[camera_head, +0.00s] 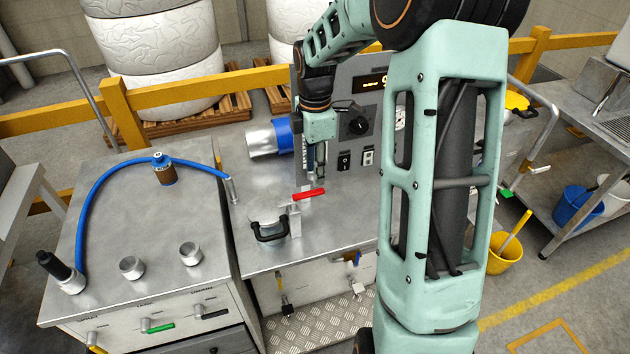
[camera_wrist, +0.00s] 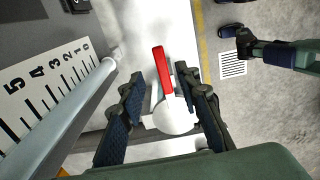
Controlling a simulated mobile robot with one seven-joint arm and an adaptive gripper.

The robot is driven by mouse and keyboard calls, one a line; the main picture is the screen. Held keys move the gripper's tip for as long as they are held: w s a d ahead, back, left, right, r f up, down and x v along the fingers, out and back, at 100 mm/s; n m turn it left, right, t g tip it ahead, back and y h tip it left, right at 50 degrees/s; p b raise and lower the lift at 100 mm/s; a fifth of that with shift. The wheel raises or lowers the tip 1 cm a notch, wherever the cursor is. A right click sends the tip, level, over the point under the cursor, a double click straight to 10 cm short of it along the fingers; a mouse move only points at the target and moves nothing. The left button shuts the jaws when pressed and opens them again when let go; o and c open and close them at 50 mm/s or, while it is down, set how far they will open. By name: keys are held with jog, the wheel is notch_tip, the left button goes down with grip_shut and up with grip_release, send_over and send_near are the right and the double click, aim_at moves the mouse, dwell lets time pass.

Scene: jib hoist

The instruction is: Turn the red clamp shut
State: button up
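The red clamp handle (camera_head: 309,194) sits on a small pale upright post at the right of a round lidded fitting (camera_head: 266,222) with a black handle, on the steel bench. In the wrist view, the red clamp (camera_wrist: 163,71) points away from a white round part (camera_wrist: 174,117). My gripper (camera_head: 319,172) hangs just above the clamp, pointing down. In the wrist view, my gripper (camera_wrist: 160,72) is open, with the red handle showing between its two fingers and a gap on each side. How far the fingertips are above the handle is hard to tell.
A grey control panel (camera_head: 358,128) with a knob and switches stands behind the clamp. A blue and silver cylinder (camera_head: 270,139) lies left of it. A blue hose (camera_head: 100,188) arches over the left cabinet. In the wrist view, a pale tube (camera_wrist: 62,118) and a numbered scale (camera_wrist: 40,92) are at left.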

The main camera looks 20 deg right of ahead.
aim_at(315, 191)
notch_tip(315, 191, up, 6)
jog(key=shift+r, duration=0.15)
dwell(0.5)
